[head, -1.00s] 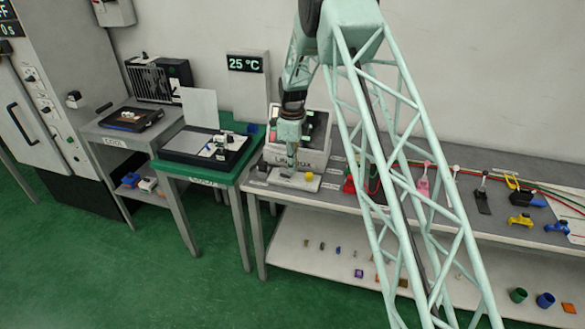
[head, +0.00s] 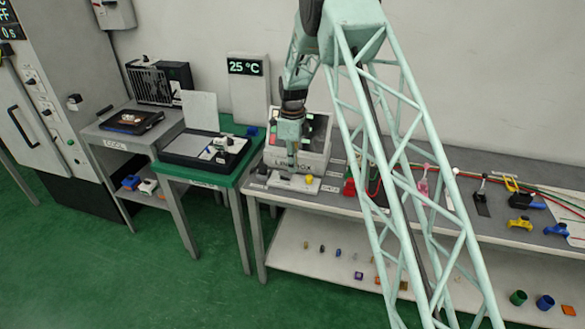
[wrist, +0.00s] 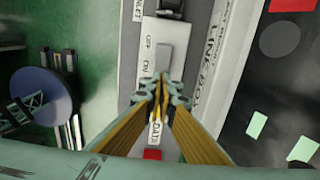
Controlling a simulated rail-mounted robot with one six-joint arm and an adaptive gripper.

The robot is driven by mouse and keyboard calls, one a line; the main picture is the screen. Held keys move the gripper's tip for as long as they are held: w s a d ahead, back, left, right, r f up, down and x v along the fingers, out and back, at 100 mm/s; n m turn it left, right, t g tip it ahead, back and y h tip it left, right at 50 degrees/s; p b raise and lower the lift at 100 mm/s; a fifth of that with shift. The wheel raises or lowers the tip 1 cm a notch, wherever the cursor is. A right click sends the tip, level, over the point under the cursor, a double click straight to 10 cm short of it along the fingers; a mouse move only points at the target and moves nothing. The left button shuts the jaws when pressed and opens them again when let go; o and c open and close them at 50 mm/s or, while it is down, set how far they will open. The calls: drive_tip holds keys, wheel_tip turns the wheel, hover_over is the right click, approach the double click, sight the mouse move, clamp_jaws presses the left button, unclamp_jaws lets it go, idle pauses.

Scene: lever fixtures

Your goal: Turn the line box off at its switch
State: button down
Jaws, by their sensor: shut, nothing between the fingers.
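The line box (head: 312,145) is a pale box with a dark sloping face, standing at the left end of the long bench. A light plate (head: 275,182) lies in front of it. In the wrist view, a grey switch piece (wrist: 164,53) sits on the light strip beside the OFF and ON labels. My gripper (head: 291,168) is shut and empty above the plate. In the wrist view, the gripper (wrist: 160,88) has its tips just below the grey piece, near the ON label. The fingers hide part of the strip, and contact cannot be told.
A yellow knob (head: 309,180) is on the plate, close to the gripper's right. A red part (wrist: 152,154) shows below the fingers. A green-topped table (head: 240,160) stands at left. Levers and cables, including a yellow lever (head: 520,222), are farther right on the bench.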

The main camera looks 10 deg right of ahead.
wheel_tip(320, 180, up, 13)
drive_tip(key=s+d+p, duration=0.1)
drive_tip(key=d, duration=0.1)
drive_tip(key=shift+s+d+p, duration=0.15)
drive_tip(key=shift+d+p, duration=0.1)
drive_tip(key=shift+p, duration=0.1)
drive_tip(key=shift+r, duration=0.1)
idle(0.4)
drive_tip(key=s+a+r+n+t+b, duration=0.2)
drive_tip(key=s+r+n, duration=0.9)
drive_tip(key=s+r, duration=1.65)
drive_tip(key=s+n+t+b, duration=0.1)
drive_tip(key=s+n, duration=1.1)
drive_tip(key=s, duration=2.5)
drive_tip(key=shift+s+a+f+n+t, duration=0.15)
drive_tip(key=shift+s+a+n+t, duration=0.15)
drive_tip(key=shift+n+t, duration=0.15)
drive_tip(key=c, duration=3.3)
unclamp_jaws()
drive_tip(key=shift+w, duration=0.1)
drive_tip(key=shift+c, duration=0.2)
